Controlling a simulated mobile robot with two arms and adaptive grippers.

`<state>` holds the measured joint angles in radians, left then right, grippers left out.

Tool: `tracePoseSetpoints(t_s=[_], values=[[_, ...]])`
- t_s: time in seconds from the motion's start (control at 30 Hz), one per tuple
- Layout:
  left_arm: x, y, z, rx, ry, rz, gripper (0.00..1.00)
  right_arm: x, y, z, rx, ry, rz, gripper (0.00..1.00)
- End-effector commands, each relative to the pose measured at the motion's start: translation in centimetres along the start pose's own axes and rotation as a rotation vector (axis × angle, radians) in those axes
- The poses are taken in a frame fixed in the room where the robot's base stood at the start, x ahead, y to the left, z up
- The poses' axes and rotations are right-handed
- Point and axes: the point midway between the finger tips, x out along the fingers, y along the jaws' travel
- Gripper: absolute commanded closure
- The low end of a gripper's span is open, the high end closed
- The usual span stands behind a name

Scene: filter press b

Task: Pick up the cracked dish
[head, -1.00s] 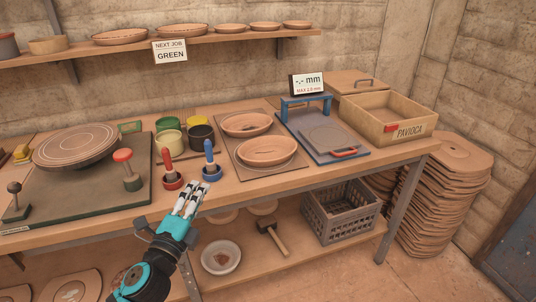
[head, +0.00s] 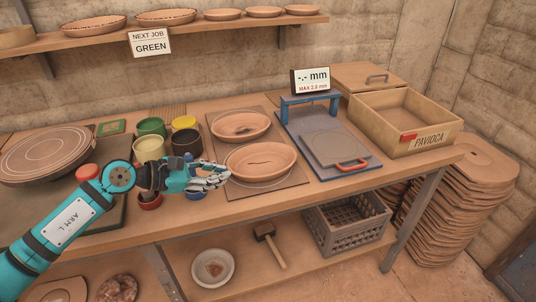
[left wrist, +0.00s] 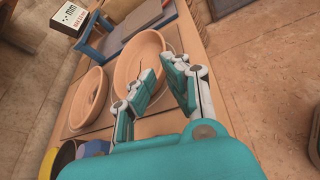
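Two oval terracotta dishes lie on a brown board on the bench. The front dish (head: 272,170) shows a dark line on its inside that looks like a crack. The rear dish (head: 228,133) has a smaller dark mark, which I cannot make out clearly. My left gripper (head: 228,176) is at the left end of the front dish. In the left wrist view the left gripper (left wrist: 163,68) has its fingers apart and empty, close to the near rim of the front dish (left wrist: 128,62). I cannot tell whether they touch it. My right gripper is out of view.
Several coloured pots (head: 150,128) stand left of the dishes. A blue-framed gauge (head: 310,98) with a flat plate and red handle is to the right. Beyond it is a wooden box (head: 438,143) marked PAVIOCA. A grey crate (head: 345,222) sits on the lower shelf.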

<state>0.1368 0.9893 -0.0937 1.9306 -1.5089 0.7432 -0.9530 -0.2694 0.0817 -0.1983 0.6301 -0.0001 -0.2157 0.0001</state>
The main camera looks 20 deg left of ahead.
Motion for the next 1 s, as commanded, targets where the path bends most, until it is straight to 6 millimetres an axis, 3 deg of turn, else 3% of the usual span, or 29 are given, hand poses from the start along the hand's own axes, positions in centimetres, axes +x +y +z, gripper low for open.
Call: tracePoseSetpoints(t_s=[0.1, 0.3, 0.43, 0.8, 1.0], values=[[1.6, 0.1, 0.3, 0.0, -0.002, -0.002, 0.89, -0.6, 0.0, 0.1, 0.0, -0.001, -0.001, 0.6], [6.0, 0.0, 0.5, -0.001, -0.004, -0.003, 0.89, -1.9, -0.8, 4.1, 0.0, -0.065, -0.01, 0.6], [8.7, -0.1, 0.4, -0.002, -0.003, -0.004, 0.89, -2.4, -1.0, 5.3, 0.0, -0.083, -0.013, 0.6], [12.2, -0.1, 0.1, -0.002, -0.002, -0.002, 0.89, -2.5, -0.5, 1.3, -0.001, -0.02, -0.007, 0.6], [15.5, -0.1, 0.2, -0.003, -0.002, -0.002, 0.89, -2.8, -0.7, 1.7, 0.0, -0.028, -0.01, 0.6]])
